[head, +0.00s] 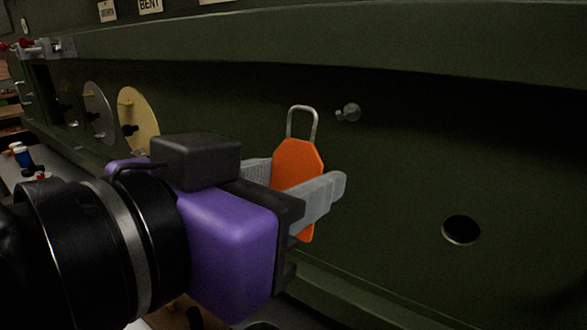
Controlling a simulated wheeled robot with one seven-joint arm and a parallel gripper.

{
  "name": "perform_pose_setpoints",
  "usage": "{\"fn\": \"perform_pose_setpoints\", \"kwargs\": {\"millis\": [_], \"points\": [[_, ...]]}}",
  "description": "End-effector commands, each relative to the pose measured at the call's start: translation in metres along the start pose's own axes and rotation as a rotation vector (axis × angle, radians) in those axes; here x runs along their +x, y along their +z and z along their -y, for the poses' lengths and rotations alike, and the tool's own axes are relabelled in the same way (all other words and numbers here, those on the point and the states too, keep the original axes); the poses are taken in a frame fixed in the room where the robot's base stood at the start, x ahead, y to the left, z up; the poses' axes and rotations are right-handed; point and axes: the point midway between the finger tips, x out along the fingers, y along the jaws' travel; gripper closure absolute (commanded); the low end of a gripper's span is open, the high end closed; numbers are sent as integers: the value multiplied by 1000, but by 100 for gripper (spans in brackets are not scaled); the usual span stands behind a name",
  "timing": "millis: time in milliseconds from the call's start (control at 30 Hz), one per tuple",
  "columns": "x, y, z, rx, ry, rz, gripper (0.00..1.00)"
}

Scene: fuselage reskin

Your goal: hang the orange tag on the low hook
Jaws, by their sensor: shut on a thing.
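My gripper (308,190) is shut on the orange tag (297,162), with its grey fingers on either side of the tag's body. The tag is upright, and its metal wire loop (302,121) stands up above it. The near finger covers part of the tag's lower half. A small metal hook (349,113) sticks out of the dark green wall, just right of the loop in the picture. The loop and the hook look apart, with a small gap between them. How far the tag is from the wall in depth I cannot tell.
The green panel (420,170) fills the right side, with a round hole (461,230) low on it. A yellow disc (138,120) and a grey disc (99,112) are on the panel at left. A ledge (350,300) runs below. Red-handled clamps (40,47) sit at upper left.

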Motion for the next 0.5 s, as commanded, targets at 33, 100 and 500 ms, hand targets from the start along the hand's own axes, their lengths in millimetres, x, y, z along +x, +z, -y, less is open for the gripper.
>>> {"fn": "perform_pose_setpoints", "kwargs": {"millis": [33,100,500], "points": [[2,0,0,0,1,0,95],[6,-1,0,0,1,-1,95],[28,-4,0,0,-1,-1,95]]}}
